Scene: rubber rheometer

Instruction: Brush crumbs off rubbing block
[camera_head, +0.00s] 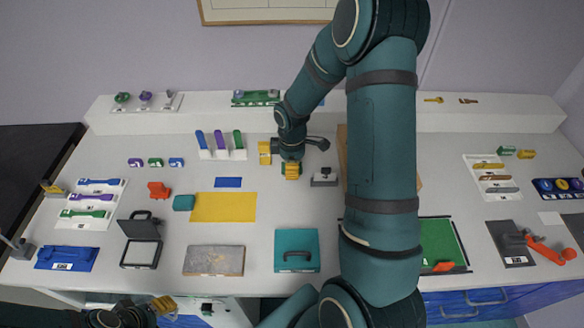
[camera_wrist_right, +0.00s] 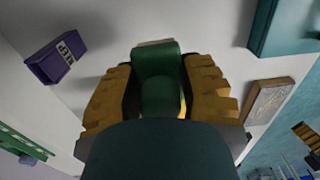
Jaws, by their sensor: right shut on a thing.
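My right gripper (camera_head: 278,161) is over the back middle of the table, its yellow fingers pointing down. In the right wrist view the fingers (camera_wrist_right: 160,95) are closed around a rounded green object (camera_wrist_right: 158,75). No crumbs can be made out. My left gripper (camera_head: 163,305) is partly visible at the bottom left; its opening is unclear.
A white rack with blue, purple and green pieces (camera_head: 220,143) stands left of my right gripper. A yellow mat (camera_head: 223,207), teal case (camera_head: 296,251) and black open box (camera_head: 141,240) lie in front. My right arm hides part of the right side.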

